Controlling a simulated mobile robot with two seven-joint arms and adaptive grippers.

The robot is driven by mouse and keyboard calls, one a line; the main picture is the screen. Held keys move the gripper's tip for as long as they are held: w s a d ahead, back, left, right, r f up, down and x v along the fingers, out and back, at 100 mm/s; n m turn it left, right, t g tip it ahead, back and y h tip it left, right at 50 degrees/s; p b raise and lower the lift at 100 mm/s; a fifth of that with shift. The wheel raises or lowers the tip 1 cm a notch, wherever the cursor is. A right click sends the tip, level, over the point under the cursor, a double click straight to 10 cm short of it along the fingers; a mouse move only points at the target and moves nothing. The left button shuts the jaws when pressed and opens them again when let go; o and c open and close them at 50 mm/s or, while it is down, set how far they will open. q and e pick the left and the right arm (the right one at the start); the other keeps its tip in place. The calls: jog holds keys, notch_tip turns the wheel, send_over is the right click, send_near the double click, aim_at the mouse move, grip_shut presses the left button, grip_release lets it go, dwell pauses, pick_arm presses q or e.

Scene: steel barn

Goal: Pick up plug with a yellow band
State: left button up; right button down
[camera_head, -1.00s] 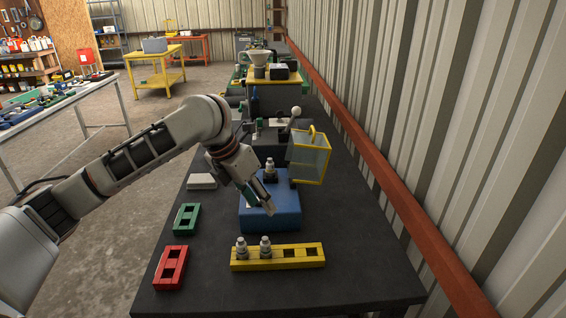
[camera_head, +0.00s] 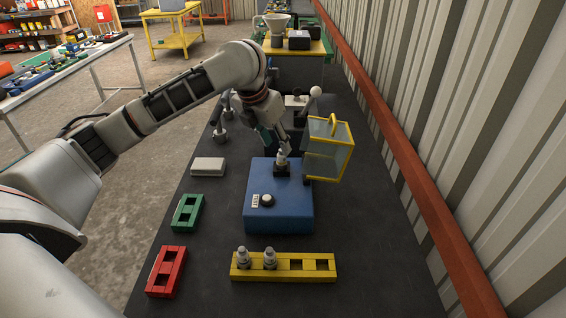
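A grey plug (camera_head: 282,159) stands upright in a black socket on the blue box (camera_head: 279,217). Two similar grey plugs, one on the left (camera_head: 243,257) and one beside it (camera_head: 270,258), stand in the left holes of the yellow rack (camera_head: 289,275). They are too small to make out a yellow band on any of them. My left gripper (camera_head: 277,148) points down at the top of the plug on the blue box. Its fingers are partly hidden, and I cannot tell whether they touch the plug. My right gripper is not in view.
A yellow-framed clear guard (camera_head: 329,150) stands open just right of the plug on the box. A green rack (camera_head: 187,213), a red rack (camera_head: 167,271) and a grey block (camera_head: 208,167) lie to the left. The dark table is clear at right.

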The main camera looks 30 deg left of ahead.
aim_at(280, 151)
pick_arm(q)
jog(key=x, duration=0.4)
jog(key=shift+w+d+f, duration=0.1)
jog(key=shift+f, duration=0.25)
grip_shut()
jog(key=shift+r, duration=0.1)
notch_tip(280, 151, up, 22)
jog(key=shift+r, duration=0.2)
dwell(0.8)
